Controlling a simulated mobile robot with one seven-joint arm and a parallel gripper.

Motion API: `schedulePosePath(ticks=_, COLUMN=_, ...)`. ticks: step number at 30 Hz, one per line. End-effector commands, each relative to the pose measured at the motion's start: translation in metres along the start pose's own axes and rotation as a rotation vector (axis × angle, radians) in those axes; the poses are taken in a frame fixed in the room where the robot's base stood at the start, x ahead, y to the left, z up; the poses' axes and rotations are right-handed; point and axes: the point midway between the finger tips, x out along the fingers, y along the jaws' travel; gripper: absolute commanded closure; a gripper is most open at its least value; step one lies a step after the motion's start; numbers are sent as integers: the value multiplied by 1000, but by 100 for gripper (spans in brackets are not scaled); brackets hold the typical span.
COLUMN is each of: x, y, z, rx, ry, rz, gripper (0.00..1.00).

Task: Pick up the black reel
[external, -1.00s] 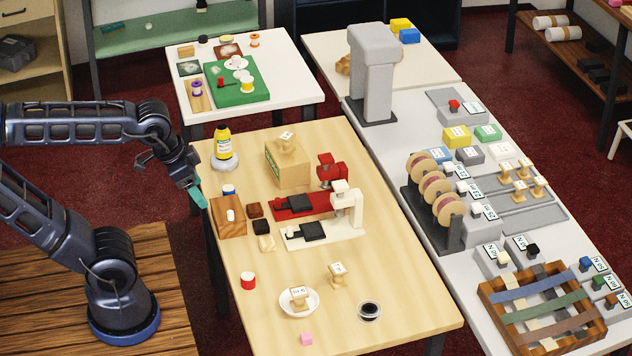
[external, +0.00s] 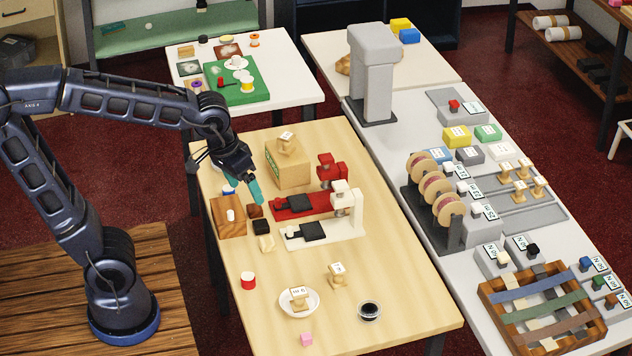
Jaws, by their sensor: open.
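A small round black thing (external: 369,310) with a pale rim, which may be the black reel, sits near the front right of the wooden table (external: 400,290); I cannot tell whether it is a reel or a dark-filled dish. Another small dark round item (external: 203,39) lies at the back of the white table. My gripper (external: 257,194) has teal fingertips pointing down over the left part of the wooden table, close to the dark brown block (external: 254,211) in the picture. It is open, with nothing visible in it, and well apart from both black items.
A wooden block (external: 228,216), a black cube (external: 261,227), a cardboard box (external: 287,165) and red (external: 303,205) and white (external: 322,232) devices stand around my gripper. A white saucer (external: 287,308) and a red-and-white cylinder (external: 248,281) stand nearer the front.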

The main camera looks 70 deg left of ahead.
Motion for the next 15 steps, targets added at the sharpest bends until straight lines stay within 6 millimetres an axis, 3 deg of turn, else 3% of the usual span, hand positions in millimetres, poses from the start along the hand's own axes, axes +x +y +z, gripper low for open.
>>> schedulePosePath(ticks=15, x=92, y=65, z=-79, rx=-447, ry=-101, rz=-61, gripper=17)
